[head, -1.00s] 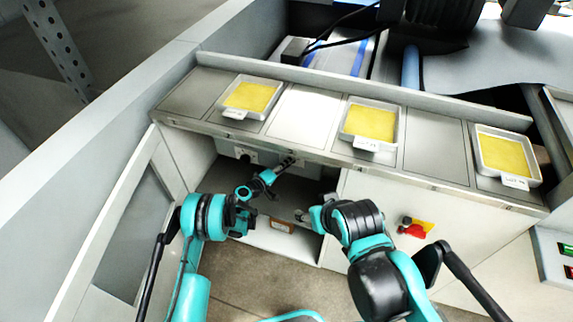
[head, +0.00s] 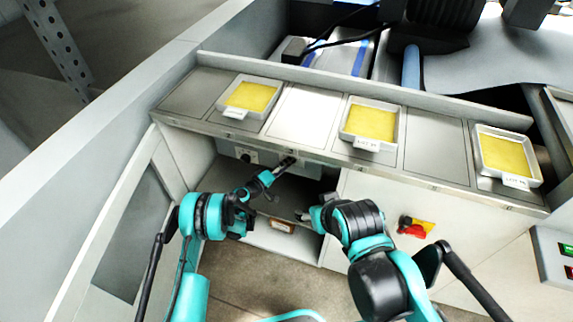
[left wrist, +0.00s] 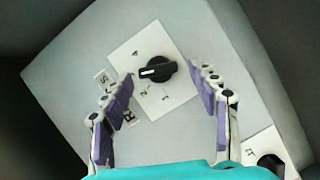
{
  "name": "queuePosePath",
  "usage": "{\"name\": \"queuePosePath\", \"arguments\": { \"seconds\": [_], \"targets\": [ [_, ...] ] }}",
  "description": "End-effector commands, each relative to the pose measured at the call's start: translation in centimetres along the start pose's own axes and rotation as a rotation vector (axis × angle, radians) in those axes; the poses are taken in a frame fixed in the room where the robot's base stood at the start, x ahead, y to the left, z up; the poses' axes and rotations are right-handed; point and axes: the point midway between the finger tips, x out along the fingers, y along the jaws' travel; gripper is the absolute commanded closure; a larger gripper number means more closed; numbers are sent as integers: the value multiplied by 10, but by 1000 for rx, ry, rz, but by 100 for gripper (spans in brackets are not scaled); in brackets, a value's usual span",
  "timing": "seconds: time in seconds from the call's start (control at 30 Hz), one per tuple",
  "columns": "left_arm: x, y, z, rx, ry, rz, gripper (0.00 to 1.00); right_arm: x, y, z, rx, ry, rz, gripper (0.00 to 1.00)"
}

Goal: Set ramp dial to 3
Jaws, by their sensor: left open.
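The dial (left wrist: 157,70) is a black knob on a white square plate (left wrist: 136,52), seen in the left wrist view. Its white pointer line faces the left of that picture; the small marks around it are hard to read. My left gripper (left wrist: 166,102) is open, with one finger to each side of the knob and apart from it. In the head view the left gripper (head: 289,162) is at the panel under the counter and hides the spot in front of it. My right gripper (head: 303,216) is at the cabinet opening, its fingers too small to judge.
A second black knob (left wrist: 270,165) is at the lower right of the left wrist view. Another dial (head: 246,155) shows left of my left gripper. Trays of yellow sheet (head: 232,113) stand on the counter above. A red switch (head: 412,229) is on the cabinet door.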

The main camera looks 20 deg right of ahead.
Motion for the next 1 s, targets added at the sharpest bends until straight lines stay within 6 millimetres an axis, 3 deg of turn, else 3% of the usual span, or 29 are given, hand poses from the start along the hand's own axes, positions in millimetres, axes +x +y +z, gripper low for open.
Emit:
{"name": "queuePosePath", "arguments": {
  "seconds": [0.2, 0.4, 1.0],
  "targets": [
    [-39, 0, -1, 0, 2, -1, 40, 0, 0, 0, 0, 0, 0, 40],
    [-63, 0, 0, 0, 1, -1, 40, 0, 0, 0, 0, 0, 0, 40],
    [-67, 0, 0, 0, 1, 0, 40, 0, 0, 0, 0, 0, 0, 40]
  ]
}}
